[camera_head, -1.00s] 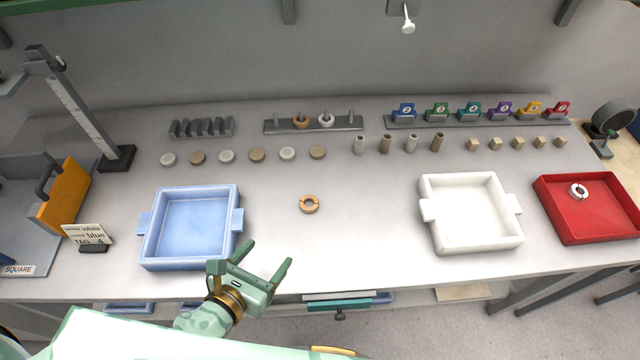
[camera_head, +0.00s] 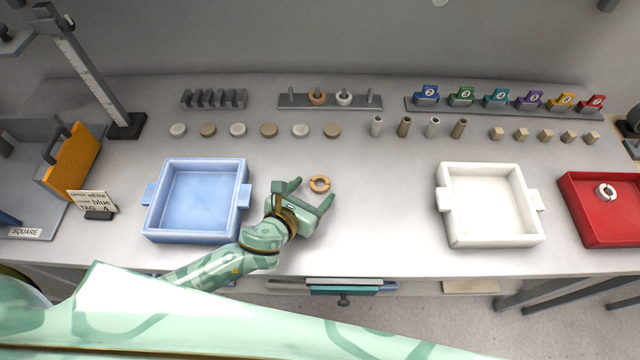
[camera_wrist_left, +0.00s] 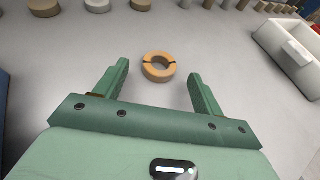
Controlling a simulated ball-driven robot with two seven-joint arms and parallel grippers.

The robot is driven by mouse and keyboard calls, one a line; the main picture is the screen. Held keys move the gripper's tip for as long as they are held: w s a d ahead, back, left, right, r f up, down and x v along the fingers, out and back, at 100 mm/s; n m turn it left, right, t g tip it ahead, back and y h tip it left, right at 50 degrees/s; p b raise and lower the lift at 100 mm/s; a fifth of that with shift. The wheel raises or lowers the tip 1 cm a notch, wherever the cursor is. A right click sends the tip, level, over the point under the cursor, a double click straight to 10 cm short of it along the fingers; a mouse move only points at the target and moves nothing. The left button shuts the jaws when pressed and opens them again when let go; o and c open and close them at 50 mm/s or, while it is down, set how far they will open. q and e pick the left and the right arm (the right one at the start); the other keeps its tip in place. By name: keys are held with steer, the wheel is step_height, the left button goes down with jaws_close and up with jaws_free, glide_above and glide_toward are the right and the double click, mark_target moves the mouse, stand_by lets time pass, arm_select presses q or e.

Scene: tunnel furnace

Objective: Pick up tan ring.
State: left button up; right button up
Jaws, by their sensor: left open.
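The tan ring (camera_head: 319,184) lies flat on the grey table between the blue tray and the white tray. It is a thick ring with dark split marks, and it also shows in the left wrist view (camera_wrist_left: 159,67). My left gripper (camera_head: 314,194) is open, with its fingers pointing at the ring. In the left wrist view the ring is centred a little beyond the two fingertips (camera_wrist_left: 160,76), apart from both fingers. Nothing is between the fingers. My right gripper is in neither view.
A blue tray (camera_head: 157,222) stands left of the gripper and a white tray (camera_head: 492,242) stands to the right. A red tray (camera_head: 598,235) holds a white ring (camera_head: 606,191). Behind are several discs, cylinders and cubes, and a peg rack (camera_head: 330,103) with rings. The table around the tan ring is clear.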

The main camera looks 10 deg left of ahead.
arm_select(q)
steer(key=shift+x, duration=1.1)
steer(key=shift+s, duration=0.1)
steer(key=c, duration=1.1)
steer(key=shift+o, duration=0.2)
steer(key=shift+r, duration=0.1)
